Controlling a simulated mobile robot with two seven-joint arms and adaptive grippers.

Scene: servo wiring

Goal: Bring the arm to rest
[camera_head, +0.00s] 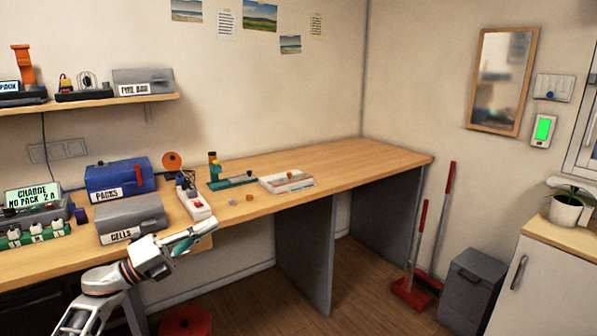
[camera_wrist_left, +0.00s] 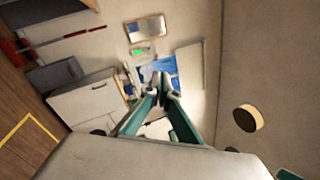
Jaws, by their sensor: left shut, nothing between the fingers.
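My left arm comes in from the bottom left of the head view, and its gripper (camera_head: 203,234) is in front of the workbench (camera_head: 350,160), near its front edge. The fingers point right and slightly up and hold nothing. In the left wrist view the gripper's fingertips (camera_wrist_left: 162,82) meet, so it is shut and empty, with the wall and room behind it. My right gripper is in neither view.
On the bench are a grey CELLS box (camera_head: 130,217), a blue PACKS box (camera_head: 117,180), a white power strip (camera_head: 196,203) and a white tray (camera_head: 286,181). A red stool (camera_head: 186,322) stands below. The bench's right end is clear.

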